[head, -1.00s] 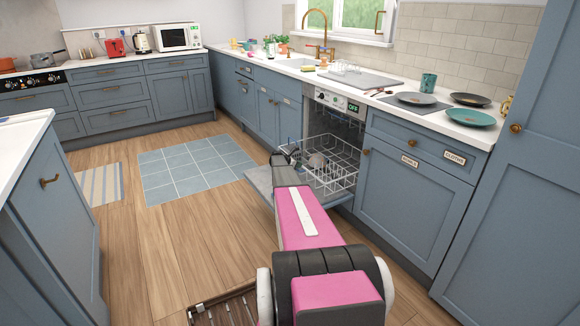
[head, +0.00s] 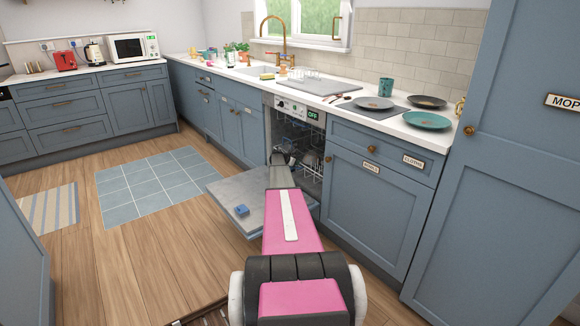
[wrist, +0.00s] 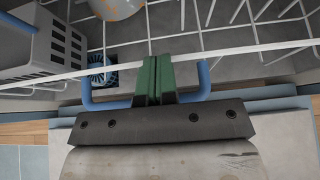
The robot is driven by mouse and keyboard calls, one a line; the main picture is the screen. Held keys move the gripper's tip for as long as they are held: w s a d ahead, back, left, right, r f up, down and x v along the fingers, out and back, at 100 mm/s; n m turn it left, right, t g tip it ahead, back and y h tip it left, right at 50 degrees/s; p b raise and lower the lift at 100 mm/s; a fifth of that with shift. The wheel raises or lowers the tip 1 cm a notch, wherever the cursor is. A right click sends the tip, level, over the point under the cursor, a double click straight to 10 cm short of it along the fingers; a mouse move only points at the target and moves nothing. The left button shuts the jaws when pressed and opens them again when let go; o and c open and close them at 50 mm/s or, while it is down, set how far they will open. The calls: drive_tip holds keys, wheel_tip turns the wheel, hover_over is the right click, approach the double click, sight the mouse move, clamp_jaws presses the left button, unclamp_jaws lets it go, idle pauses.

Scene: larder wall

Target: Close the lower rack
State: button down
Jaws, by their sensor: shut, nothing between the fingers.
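The lower rack is a white wire rack, seen in the head view (head: 309,165) at the dishwasher's opening, with much of it inside. In the wrist view its front rim (wrist: 228,53) runs across the picture. My gripper (wrist: 155,62) is shut and empty, its green fingertips at the front rim; whether they press on it I cannot tell. In the head view my gripper (head: 282,160) is at the rack's front. A blue bent handle (wrist: 204,78) shows either side of the fingers. The dishwasher door (head: 225,192) is folded down.
A grey cutlery basket (wrist: 50,45) stands in the rack's left. A blue part (head: 241,210) lies on the open door. Plates (head: 427,120) and a teal mug (head: 386,87) stand on the worktop.

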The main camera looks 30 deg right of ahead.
drive_tip(key=shift+w+d, duration=0.15)
drive_tip(key=shift+d, duration=1.05)
drive_tip(key=shift+w+d, duration=0.1)
drive_tip(key=shift+d, duration=1.05)
drive_tip(key=w+v, duration=0.1)
drive_tip(key=v, duration=0.9)
drive_tip(key=s+a+r+m+y, duration=0.1)
drive_tip(key=s+a+m+y, duration=0.15)
drive_tip(key=s+a, duration=0.75)
drive_tip(key=s+a+m+y, duration=0.1)
drive_tip(key=s+a+m, duration=0.3)
drive_tip(key=a, duration=1.1)
drive_tip(key=s+a+r+m+y, duration=0.1)
drive_tip(key=s+a+m+y, duration=0.15)
drive_tip(key=s+a, duration=0.8)
drive_tip(key=s+a+r+m+y, duration=0.2)
drive_tip(key=s+a+m, duration=0.3)
drive_tip(key=s+a, duration=0.8)
drive_tip(key=s+a+r+m+y, duration=0.3)
drive_tip(key=s+a, duration=1)
drive_tip(key=a, duration=0.5)
drive_tip(key=shift+a+r+m+g+y, duration=0.25)
drive_tip(key=shift+m+g+y, duration=0.2)
drive_tip(key=shift+m, duration=0.45)
drive_tip(key=shift+s, duration=0.1)
